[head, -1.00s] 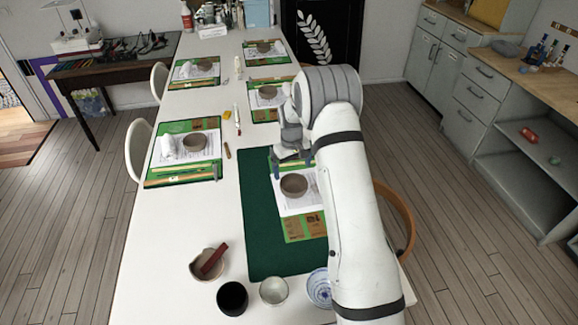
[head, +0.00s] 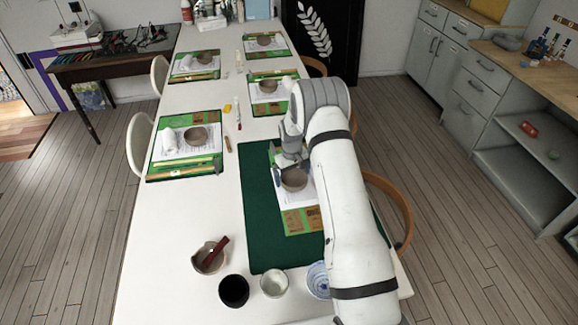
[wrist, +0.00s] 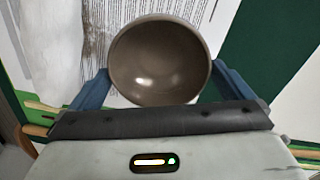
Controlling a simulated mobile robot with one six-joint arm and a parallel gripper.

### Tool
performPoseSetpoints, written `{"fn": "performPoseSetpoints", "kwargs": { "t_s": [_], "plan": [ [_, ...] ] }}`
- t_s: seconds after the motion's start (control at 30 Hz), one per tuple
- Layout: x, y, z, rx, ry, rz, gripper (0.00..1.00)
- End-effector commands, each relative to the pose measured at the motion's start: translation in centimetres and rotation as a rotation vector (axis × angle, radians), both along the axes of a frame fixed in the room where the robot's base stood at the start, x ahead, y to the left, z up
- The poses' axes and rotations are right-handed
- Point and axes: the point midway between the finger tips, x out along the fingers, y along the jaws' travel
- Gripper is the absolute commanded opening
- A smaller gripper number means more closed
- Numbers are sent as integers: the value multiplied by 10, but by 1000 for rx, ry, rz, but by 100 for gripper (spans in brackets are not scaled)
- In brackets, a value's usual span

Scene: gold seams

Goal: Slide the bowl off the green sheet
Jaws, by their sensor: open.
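A brown-grey bowl (head: 295,181) stands upright on a white printed paper (head: 290,201) with a bright green and brown end (head: 301,220). That paper lies on a large dark green sheet (head: 262,235) on the white table. My gripper (head: 291,166) is at the bowl, partly hiding its far side in the head view. In the wrist view the empty bowl (wrist: 160,62) fills the space between two blue fingers, one at its left and one at its right. The jaws are open. I cannot tell whether either finger touches the bowl.
A bowl with a dark red block (head: 211,256), a black cup (head: 233,290), a pale cup (head: 273,282) and a blue-patterned bowl (head: 318,280) stand near the front. Other place settings (head: 187,150) lie farther back. Bare table (head: 185,215) is free left of the green sheet.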

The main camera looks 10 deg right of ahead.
Motion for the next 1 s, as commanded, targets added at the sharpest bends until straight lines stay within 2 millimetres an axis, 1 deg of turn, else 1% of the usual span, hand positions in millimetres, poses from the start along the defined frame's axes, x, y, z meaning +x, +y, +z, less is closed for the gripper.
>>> {"fn": "performPoseSetpoints", "kwargs": {
  "t_s": [0.1,0.2,0.47,0.57,0.83,1.0],
  "plan": [
    [0,-1,-10,0,1,0,100],
    [0,-1,-15,0,0,0,100],
    [0,-1,-16,0,0,-1,100],
    [0,-1,-16,0,0,-1,93],
    [0,-1,-16,0,0,-1,71],
    [0,0,-16,0,0,-2,70]
  ]
}}
